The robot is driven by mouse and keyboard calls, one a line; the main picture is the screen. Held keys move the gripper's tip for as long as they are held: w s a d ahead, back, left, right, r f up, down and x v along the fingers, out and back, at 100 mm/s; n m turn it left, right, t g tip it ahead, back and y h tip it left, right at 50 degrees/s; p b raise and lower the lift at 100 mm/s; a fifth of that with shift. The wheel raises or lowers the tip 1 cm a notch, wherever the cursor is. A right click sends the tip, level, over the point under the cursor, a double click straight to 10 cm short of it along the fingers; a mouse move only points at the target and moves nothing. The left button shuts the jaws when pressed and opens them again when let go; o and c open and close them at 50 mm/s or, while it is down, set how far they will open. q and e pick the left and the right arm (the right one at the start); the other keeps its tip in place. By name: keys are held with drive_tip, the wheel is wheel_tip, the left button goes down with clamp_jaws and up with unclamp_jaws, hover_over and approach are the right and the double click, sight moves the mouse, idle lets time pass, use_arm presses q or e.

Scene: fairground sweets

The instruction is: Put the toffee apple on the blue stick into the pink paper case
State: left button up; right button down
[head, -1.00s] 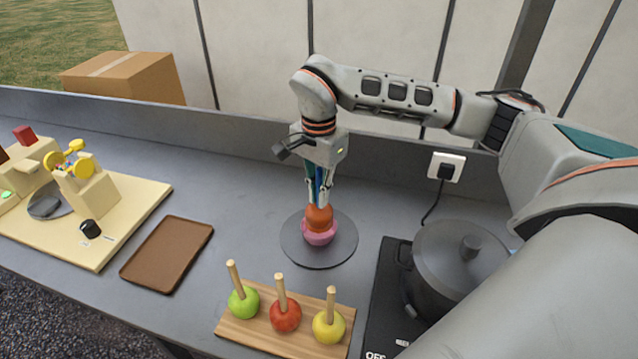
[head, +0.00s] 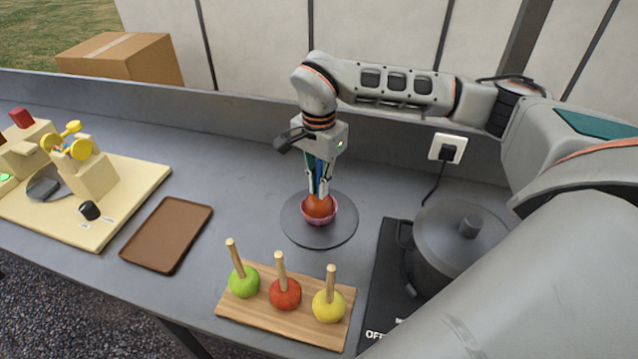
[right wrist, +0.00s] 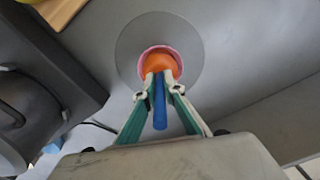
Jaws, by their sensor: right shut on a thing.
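The toffee apple (head: 319,207) is orange-red and sits inside the pink paper case (head: 334,215), which stands on a round grey disc (head: 295,226). Its blue stick points up between my right gripper's fingers. My right gripper (head: 319,190) points down over the case and is shut on the blue stick. In the right wrist view the blue stick (right wrist: 160,108) lies between the fingers, and the pink rim rings the orange apple (right wrist: 160,64). I cannot tell whether the apple touches the bottom of the case. My left gripper is not in view.
A wooden board (head: 257,321) with green, red and yellow apples on plain sticks stands in front. A dark pot (head: 450,255) is at the right. A brown tray (head: 168,235) and a cream machine base (head: 135,195) are at the left. The counter behind the tray is clear.

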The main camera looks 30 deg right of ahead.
drive_tip(key=shift+f, duration=0.15)
drive_tip(key=c, duration=2.1)
unclamp_jaws()
wheel_tip(320, 180, up, 12)
